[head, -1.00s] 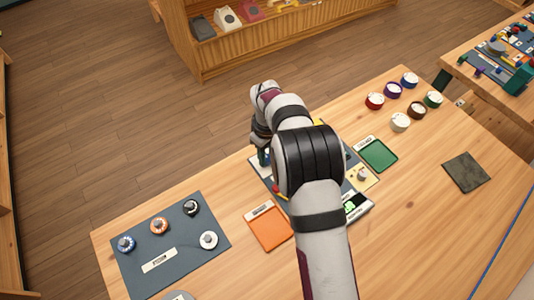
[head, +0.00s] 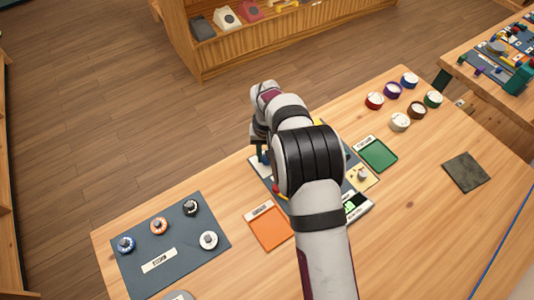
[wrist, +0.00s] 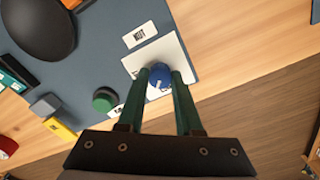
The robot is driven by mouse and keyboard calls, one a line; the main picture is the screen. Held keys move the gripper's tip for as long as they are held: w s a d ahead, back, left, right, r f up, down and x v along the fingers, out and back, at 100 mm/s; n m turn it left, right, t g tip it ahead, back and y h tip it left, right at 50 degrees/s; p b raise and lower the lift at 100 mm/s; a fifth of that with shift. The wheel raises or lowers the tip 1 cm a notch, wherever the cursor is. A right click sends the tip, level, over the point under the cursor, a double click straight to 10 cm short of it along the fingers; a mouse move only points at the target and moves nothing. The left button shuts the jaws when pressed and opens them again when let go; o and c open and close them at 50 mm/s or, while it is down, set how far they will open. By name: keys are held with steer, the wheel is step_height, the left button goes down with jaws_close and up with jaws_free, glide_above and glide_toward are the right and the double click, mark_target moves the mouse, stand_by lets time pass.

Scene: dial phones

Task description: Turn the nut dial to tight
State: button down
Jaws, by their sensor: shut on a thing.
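The nut dial is a small blue knob (wrist: 159,88) on a white square plate (wrist: 178,52) in the wrist view. A white label (wrist: 139,34) reading "NUT" lies beside the plate on a blue-grey board. My gripper (wrist: 160,73) is over the plate, its two green fingers shut on the blue knob from both sides. The knob's pointer and most scale marks are hidden or too small to read. In the head view my gripper (head: 259,150) is partly hidden behind my arm, at the far left edge of the board.
On the board, a green button (wrist: 104,99), a grey block (wrist: 45,105) and a large black round part (wrist: 38,28) are near. An orange tray (head: 270,231) and a green tray (head: 378,155) flank the board. A mat (head: 180,265) with several dials lies left.

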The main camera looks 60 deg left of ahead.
steer(key=m, duration=0.3)
steer(key=shift+m, duration=2)
steer(key=c, duration=0.6)
jaws_free()
step_height(320, 180, up, 16)
steer(key=shift+f, duration=0.1)
